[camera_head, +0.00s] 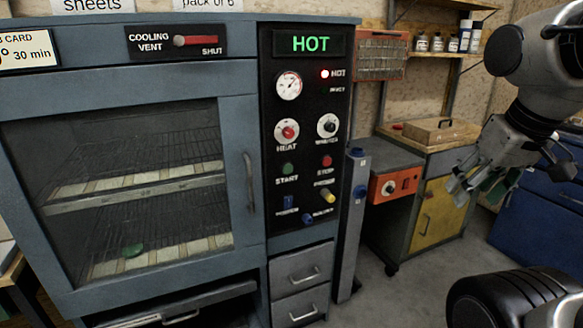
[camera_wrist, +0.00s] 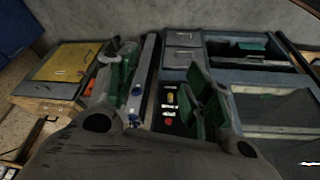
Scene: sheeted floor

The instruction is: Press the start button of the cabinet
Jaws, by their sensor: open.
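The blue cabinet (camera_head: 252,90) stands at the left and middle of the head view, with a black control panel (camera_head: 309,120) right of its door. The green start button (camera_head: 288,169) sits left of the red stop button (camera_head: 327,161), below the heat knob (camera_head: 287,129). My gripper (camera_head: 462,182) is open and empty, right of the panel and well apart from it. In the wrist view, its green-padded fingers (camera_wrist: 162,88) are spread, with part of the panel (camera_wrist: 168,110) visible between them. I cannot pick out the start button there.
The display (camera_head: 310,44) reads HOT and a red lamp is lit. The glass door (camera_head: 140,180) looks closed over racks. The cooling vent lever (camera_head: 195,40) is at SHUT. A grey post (camera_head: 351,225) and a yellow-doored bench (camera_head: 437,212) stand right of the cabinet.

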